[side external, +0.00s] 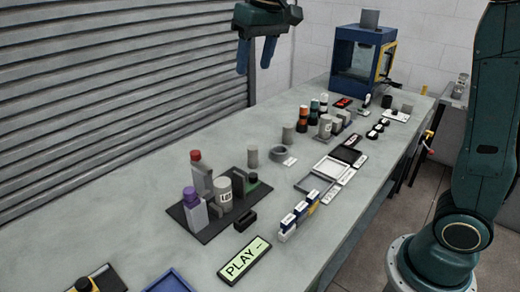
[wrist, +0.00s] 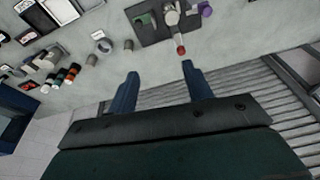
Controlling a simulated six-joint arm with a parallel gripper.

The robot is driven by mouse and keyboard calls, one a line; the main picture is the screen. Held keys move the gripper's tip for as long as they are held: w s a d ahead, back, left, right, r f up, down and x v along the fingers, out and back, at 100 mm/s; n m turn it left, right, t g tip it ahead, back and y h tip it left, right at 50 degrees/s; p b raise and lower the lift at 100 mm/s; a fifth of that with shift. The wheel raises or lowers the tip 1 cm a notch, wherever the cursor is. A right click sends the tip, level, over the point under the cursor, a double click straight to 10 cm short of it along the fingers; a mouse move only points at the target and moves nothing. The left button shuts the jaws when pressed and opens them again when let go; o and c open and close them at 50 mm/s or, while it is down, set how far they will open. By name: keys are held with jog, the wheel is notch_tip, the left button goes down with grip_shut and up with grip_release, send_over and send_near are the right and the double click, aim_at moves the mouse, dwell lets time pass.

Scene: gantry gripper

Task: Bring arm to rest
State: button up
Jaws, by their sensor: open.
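My gripper (side external: 256,54) hangs at the top of the side view, high above the back of the table by the shutter. Its two blue fingers point down, are spread apart and hold nothing. In the wrist view my gripper (wrist: 157,82) also shows open, with bare space between the fingers. My green arm (side external: 490,110) stands at the right of the side view, and part of it is cut off by the frame.
The grey table (side external: 130,185) carries a dark tray (side external: 205,232) with bottles, a PLAY sign (side external: 244,261), small boxes (side external: 300,213), shallow trays (side external: 318,181) and several cylinders. A blue machine (side external: 358,58) stands at the far end. A ribbed shutter (side external: 110,80) lines the left.

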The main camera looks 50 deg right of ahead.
jog(key=s+d+f+t, duration=0.1)
jog(key=s+f, duration=0.2)
jog(key=s, duration=0.5)
jog(key=s+f+t, duration=0.1)
jog(key=s+f, duration=0.3)
jog(key=s, duration=0.5)
jog(key=s+d+f+n, duration=0.1)
jog(key=s+f, duration=0.2)
jog(key=s, duration=0.6)
jog(key=shift+d+f+t, duration=0.15)
jog(key=shift+d+t, duration=0.2)
jog(key=shift+t, duration=0.05)
